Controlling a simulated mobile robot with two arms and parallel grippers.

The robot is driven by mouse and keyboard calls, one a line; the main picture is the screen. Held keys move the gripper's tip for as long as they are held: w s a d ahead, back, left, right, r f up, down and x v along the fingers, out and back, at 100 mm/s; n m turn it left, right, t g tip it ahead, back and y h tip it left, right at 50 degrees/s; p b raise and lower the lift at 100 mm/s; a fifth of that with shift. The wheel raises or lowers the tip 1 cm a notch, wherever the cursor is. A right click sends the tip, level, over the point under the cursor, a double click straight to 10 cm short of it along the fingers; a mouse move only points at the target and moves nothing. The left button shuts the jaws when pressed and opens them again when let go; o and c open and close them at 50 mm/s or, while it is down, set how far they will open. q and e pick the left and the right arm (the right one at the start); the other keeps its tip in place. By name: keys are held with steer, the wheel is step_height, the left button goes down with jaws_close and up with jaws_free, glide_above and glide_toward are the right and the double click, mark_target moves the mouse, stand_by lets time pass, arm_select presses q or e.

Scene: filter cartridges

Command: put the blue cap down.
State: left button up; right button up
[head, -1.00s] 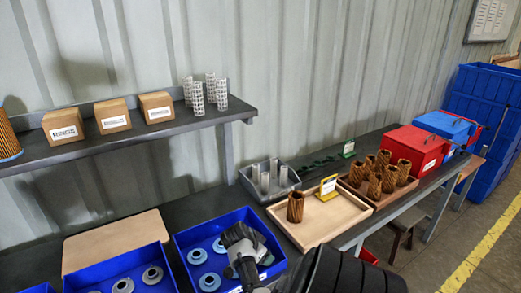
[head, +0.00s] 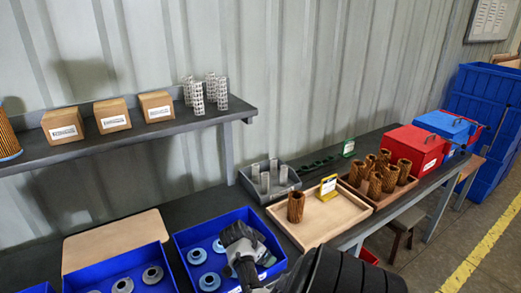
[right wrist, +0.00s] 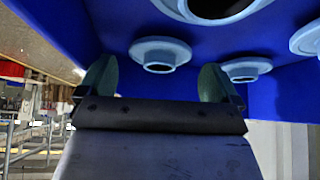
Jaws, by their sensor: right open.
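Light blue caps lie in the right-hand blue bin: one at the left (head: 197,256), one near the front (head: 209,281) and one beside my gripper (head: 219,246). My right gripper (right wrist: 156,80) is open with its fingers apart. In the right wrist view a blue cap (right wrist: 160,50) shows beyond and between the fingertips, and another cap (right wrist: 246,71) shows near the right finger. No cap is gripped. In the head view my right gripper is over the right part of this bin and hides some of its contents. My left gripper is not in view.
The bin (head: 178,243) stands beside another blue bin (head: 66,285) with grey caps. A wooden tray (head: 335,232) with one brown filter is to the right, behind my arm. A grey bin (head: 245,180) with metal tubes stands behind. A shelf (head: 95,141) hangs above.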

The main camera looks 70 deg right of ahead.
steer(key=v, duration=1.1)
steer(key=shift+b, duration=0.3)
steer(key=shift+a, duration=0.1)
